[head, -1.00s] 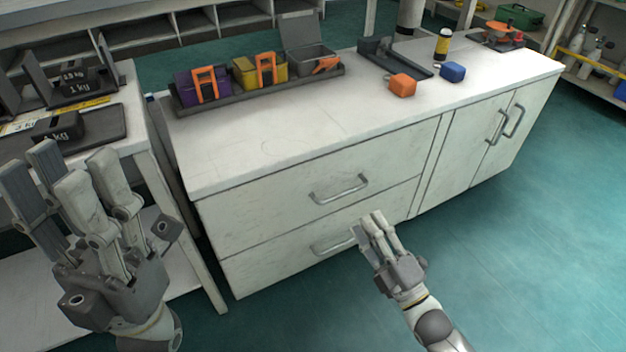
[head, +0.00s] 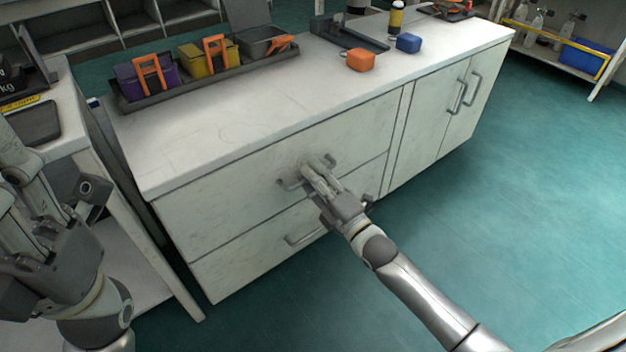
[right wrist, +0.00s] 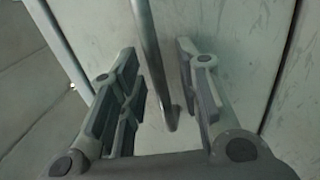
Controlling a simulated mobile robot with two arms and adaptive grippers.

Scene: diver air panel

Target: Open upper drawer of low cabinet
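The low cabinet's upper drawer (head: 235,198) is closed, its front flush with the cabinet. My right gripper (head: 318,168) is at its bar handle (head: 287,184) and hides most of it. In the right wrist view, my right gripper (right wrist: 160,95) is open, with the handle bar (right wrist: 151,60) between its spread fingers; I cannot tell whether they touch it. The lower drawer (head: 232,255) is closed too, and its handle (head: 303,239) is partly hidden by my right arm. My left gripper (head: 22,190) is at the left edge, partly cut off, away from the cabinet.
A side table (head: 85,150) is at the left. The floor (head: 480,220) in front and to the right is clear.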

